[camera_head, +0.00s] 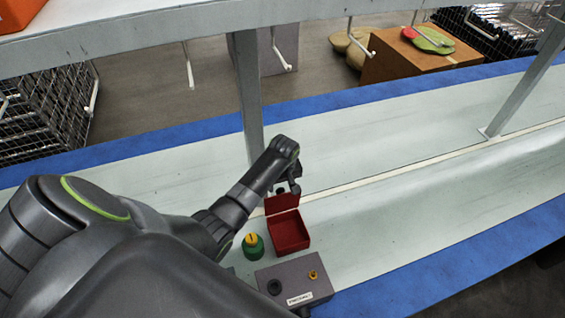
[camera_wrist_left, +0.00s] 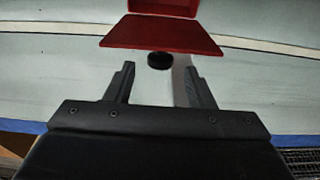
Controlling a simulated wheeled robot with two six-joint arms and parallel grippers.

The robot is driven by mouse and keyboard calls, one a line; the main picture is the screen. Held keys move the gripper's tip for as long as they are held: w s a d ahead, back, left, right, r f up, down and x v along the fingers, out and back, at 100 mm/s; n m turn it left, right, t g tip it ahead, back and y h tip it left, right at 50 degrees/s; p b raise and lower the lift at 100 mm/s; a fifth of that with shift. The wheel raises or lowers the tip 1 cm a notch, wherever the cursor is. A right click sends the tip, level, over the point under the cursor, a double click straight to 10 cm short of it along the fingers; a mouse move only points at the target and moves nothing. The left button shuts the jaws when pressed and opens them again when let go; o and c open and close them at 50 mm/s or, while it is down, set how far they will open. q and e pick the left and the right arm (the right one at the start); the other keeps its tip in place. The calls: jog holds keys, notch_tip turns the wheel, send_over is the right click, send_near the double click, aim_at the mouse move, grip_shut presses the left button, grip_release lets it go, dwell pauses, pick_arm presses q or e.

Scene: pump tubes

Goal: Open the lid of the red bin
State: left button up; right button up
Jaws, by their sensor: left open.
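The red bin (camera_head: 290,232) sits on the pale bench, and its inside shows from above. Its red lid (camera_head: 281,203) stands raised at the bin's far side, so the bin is open. The lid fills the top middle of the left wrist view (camera_wrist_left: 162,34), with a round black knob (camera_wrist_left: 160,61) at its lower edge. My left gripper (camera_head: 288,189) is just beyond the raised lid. In the left wrist view its fingers (camera_wrist_left: 160,72) are apart, with the knob close ahead between the tips. I cannot tell whether a finger touches the lid. My right gripper is not in view.
A green and yellow button (camera_head: 253,245) stands left of the bin. A grey control box (camera_head: 294,281) with a black knob and a small yellow part sits in front of it. A grey shelf post (camera_head: 247,95) rises behind. The bench to the right is clear.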

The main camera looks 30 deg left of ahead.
pick_arm(q)
notch_tip(320, 180, up, 14)
jog(key=s+d, duration=0.1)
jog(key=shift+s+d+b, duration=0.2)
jog(key=shift+d+b, duration=0.1)
jog(key=shift+b, duration=0.1)
dwell(0.4)
